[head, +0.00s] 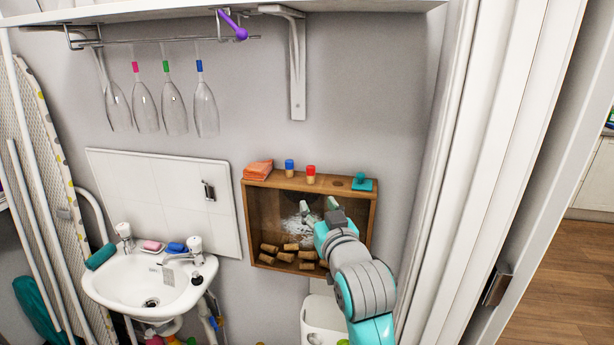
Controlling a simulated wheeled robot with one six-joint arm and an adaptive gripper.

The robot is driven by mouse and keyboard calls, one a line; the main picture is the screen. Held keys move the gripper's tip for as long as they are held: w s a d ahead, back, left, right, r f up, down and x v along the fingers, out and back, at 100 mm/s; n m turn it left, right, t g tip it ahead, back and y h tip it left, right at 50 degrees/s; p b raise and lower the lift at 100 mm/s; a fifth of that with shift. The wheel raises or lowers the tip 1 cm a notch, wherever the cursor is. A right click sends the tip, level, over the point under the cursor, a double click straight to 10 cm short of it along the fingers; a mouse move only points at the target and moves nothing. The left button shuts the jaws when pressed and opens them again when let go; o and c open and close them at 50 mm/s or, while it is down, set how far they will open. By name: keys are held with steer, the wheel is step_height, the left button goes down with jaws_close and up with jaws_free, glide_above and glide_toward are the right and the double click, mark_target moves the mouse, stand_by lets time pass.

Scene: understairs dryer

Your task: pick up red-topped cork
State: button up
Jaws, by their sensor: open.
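The red-topped cork (311,174) stands upright on top of the wooden wall box (338,186). A blue-topped cork (290,168) stands upright just to its left. My gripper (318,208) is open and appears empty, in front of the box's open face and lower in the picture than the red-topped cork. It is apart from the cork. My wrist hides part of the box's inside and right side.
Folded orange cloths (258,170) and a teal item (362,183) lie on the box top. Several plain corks (285,257) lie inside the box. Glasses (174,108) hang upper left. A sink (150,284) is lower left; a white door frame (445,180) stands right.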

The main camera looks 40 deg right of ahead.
mark_target(312, 169)
steer(key=shift+h, duration=0.3)
steer(key=w+d+r, duration=0.1)
steer(key=w+d, duration=0.1)
steer(key=w, duration=0.1)
steer(key=w+d+r, duration=0.1)
steer(key=w+d, duration=0.1)
steer(key=w, duration=0.2)
steer(key=w+d+r, duration=0.2)
steer(key=w, duration=0.1)
steer(key=shift+w+d, duration=0.1)
steer(key=shift+w, duration=0.1)
steer(key=c, duration=0.8)
